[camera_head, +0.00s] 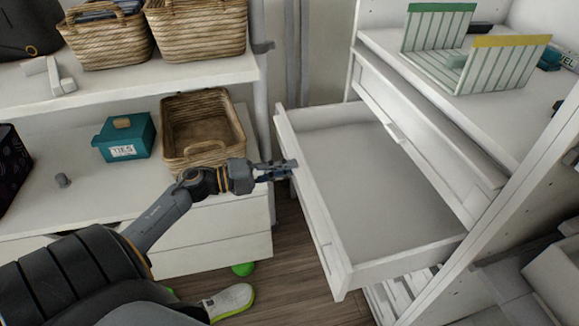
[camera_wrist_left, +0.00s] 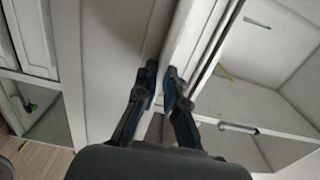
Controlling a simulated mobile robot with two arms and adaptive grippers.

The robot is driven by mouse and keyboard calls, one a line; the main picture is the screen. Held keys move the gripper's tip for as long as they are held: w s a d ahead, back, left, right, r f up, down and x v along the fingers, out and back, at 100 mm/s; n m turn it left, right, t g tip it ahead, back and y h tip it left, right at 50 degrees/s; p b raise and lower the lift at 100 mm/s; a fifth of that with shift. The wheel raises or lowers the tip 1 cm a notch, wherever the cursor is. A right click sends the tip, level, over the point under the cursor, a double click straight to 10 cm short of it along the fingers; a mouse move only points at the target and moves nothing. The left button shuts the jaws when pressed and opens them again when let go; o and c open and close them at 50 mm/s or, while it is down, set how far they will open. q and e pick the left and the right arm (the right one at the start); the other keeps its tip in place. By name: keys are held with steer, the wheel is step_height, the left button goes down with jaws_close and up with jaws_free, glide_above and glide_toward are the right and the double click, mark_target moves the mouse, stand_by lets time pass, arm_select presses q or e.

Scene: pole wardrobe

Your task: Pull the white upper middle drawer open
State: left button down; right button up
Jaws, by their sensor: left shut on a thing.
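A white drawer (camera_head: 370,185) stands pulled far out of the white wardrobe unit at the right, its empty interior showing. It lies below a closed white drawer with a bar handle (camera_head: 396,132). My left gripper (camera_head: 289,170) is at the open drawer's front panel (camera_head: 308,205), by its upper edge. In the left wrist view the fingers (camera_wrist_left: 161,74) are closed around the edge of a white panel (camera_wrist_left: 184,40); the exact contact is partly hidden. My right gripper is in neither view.
At the left, white shelves hold wicker baskets (camera_head: 205,128) and a teal box (camera_head: 125,137). A striped organizer (camera_head: 470,60) stands on the shelf above the drawers. A shoe (camera_head: 229,301) and a green ball (camera_head: 243,269) lie on the wooden floor, which is otherwise mostly clear before the drawer.

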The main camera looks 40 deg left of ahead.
arm_select(q)
steer(key=c, duration=1.4)
jaws_free()
steer(key=v, duration=1.2)
